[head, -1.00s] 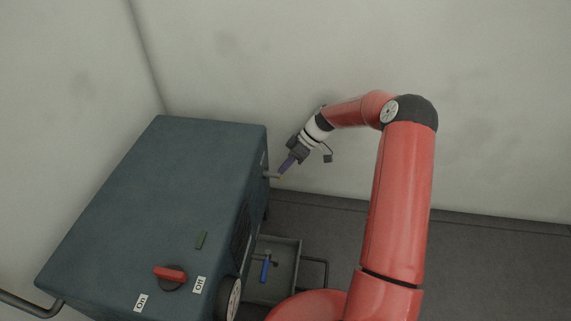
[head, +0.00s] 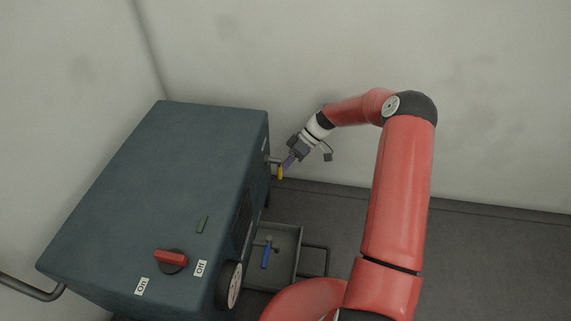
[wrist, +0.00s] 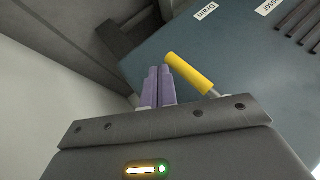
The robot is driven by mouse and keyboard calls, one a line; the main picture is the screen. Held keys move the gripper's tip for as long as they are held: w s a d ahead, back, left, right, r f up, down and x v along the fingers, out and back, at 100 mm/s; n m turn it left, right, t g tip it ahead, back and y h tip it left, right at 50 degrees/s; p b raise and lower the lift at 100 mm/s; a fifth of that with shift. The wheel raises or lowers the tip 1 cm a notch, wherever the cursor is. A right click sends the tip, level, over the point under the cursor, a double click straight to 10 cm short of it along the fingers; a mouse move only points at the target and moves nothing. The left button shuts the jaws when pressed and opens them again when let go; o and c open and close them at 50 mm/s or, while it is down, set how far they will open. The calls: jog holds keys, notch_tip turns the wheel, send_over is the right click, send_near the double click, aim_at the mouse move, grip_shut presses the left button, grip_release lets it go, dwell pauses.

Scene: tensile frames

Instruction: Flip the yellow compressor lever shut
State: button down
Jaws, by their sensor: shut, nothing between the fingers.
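The yellow lever (head: 280,172) sticks out from a short grey stub on the right side of the dark blue-green compressor (head: 165,185). My gripper (head: 287,164) is at the lever with its purple fingers shut and empty. In the wrist view the lever (wrist: 190,73) lies slanted just to the right of the closed fingers (wrist: 158,85), very near them. I cannot tell whether they touch. Behind the lever is the compressor's side panel (wrist: 235,50), with a label reading "DRAIN" upper right of the fingers.
A red switch (head: 171,258) between "On" and "Off" labels is on the compressor's top. A grey tray (head: 285,243) with a blue-handled hammer (head: 265,256) sits low beside it. The back wall (head: 290,60) is close behind my gripper.

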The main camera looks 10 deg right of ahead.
dwell(0.5)
notch_tip(320, 180, up, 20)
jog(key=p, duration=0.3)
jog(key=shift+p, duration=0.3)
